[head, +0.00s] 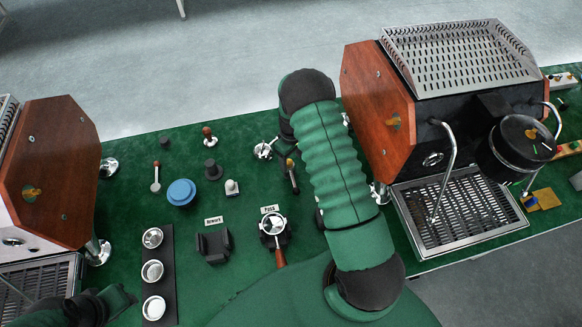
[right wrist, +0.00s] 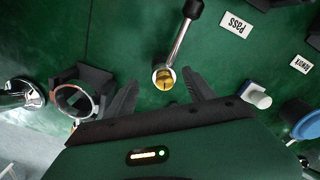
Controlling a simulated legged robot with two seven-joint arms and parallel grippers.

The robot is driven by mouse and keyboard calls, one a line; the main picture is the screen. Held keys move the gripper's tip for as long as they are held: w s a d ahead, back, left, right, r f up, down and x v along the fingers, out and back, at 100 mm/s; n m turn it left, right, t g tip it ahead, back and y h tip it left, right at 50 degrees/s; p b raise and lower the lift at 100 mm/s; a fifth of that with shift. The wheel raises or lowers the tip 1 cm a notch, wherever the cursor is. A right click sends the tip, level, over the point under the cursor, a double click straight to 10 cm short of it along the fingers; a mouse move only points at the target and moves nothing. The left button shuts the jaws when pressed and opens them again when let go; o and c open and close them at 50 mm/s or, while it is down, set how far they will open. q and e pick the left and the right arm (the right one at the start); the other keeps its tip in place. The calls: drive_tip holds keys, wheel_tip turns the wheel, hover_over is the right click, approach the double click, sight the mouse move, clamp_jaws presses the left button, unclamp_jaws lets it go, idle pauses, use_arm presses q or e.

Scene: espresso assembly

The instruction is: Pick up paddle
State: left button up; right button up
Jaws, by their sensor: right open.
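The paddle, which I take to be the lever with a black handle and a brass end, lies on the green mat. Its brass end (right wrist: 163,82) shows between my fingertips in the right wrist view, with the steel shaft running up to the black handle (right wrist: 193,8). In the head view the paddle (head: 293,178) is beside my right arm, partly hidden by it. My right gripper (right wrist: 161,74) is open, one finger on each side of the brass end; contact cannot be told. My left arm (head: 100,305) shows at the bottom left; its finger state is unclear.
A ring in a black holder (right wrist: 80,72) is left of my fingers in the wrist view. A portafilter (head: 279,257) lies by the Pass label (head: 270,209). A blue disc (head: 181,192) and small tools lie left. Espresso machines (head: 374,105) stand at both sides.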

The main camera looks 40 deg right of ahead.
drive_tip(key=shift+f, duration=0.9)
drive_tip(key=shift+a+f, duration=0.15)
drive_tip(key=shift+f, duration=0.2)
drive_tip(key=shift+w+a, duration=0.1)
drive_tip(key=shift+a, duration=0.25)
drive_tip(key=shift+c, duration=1.7)
drive_tip(key=shift+d, duration=0.3)
drive_tip(key=c, duration=0.7)
clamp_jaws()
